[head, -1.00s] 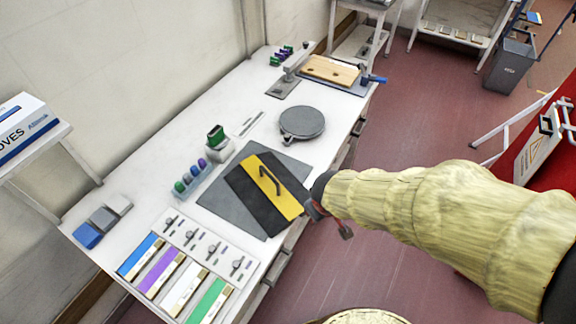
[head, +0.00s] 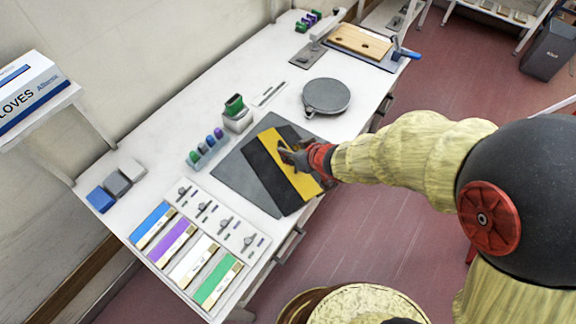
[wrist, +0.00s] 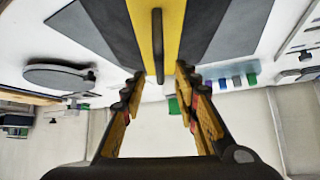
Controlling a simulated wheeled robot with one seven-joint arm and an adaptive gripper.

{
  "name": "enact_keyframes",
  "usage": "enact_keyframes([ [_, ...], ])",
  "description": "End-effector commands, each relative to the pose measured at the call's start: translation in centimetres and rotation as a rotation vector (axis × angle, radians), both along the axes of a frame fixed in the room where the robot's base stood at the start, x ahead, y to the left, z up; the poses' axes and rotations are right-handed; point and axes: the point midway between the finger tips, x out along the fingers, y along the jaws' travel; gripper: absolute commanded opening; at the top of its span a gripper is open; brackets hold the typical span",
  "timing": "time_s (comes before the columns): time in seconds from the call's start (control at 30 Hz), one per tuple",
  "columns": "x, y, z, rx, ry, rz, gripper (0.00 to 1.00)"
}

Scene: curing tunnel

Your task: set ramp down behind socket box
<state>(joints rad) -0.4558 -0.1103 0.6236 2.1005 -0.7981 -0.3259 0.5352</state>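The ramp (head: 283,162) is a black and yellow board with a dark handle. It lies on a dark grey mat (head: 238,180) near the bench's front edge. My gripper (head: 290,158) is at the handle, partly hiding it. In the wrist view my gripper (wrist: 159,76) is open, and the ramp's handle (wrist: 157,40) lies between and just beyond the fingertips, with gaps on both sides. No part is plainly labelled a socket box. A pale box (head: 237,124) with a green top piece and a light-blue rack (head: 207,152) of coloured pieces stand behind the mat.
A round grey disc (head: 326,95) lies right of the pale box. A wooden board (head: 360,41) is at the far right end. A panel of coloured strips (head: 190,262) lies at the near left, with small blocks (head: 116,183) behind it. Bare bench shows behind the rack.

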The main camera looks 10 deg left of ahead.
Motion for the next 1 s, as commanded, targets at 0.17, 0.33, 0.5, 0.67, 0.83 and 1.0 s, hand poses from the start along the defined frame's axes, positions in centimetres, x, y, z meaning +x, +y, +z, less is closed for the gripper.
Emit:
enact_keyframes([
  [0.17, 1.1, 1.1, -2.4, -0.001, 0.001, 0.001, 0.3],
  [0.33, 1.5, 1.6, -2.8, -0.002, 0.001, 0.001, 0.3],
  [0.5, 1.6, 1.6, -2.7, -0.002, 0.001, -0.001, 0.3],
  [0.67, 1.6, 1.5, -2.7, -0.002, 0.001, -0.001, 0.23],
  [0.83, 1.6, 1.5, -2.7, -0.002, 0.001, -0.001, 0.13],
  [1.0, 1.6, 1.5, -2.7, -0.002, 0.001, -0.001, 0.04],
])
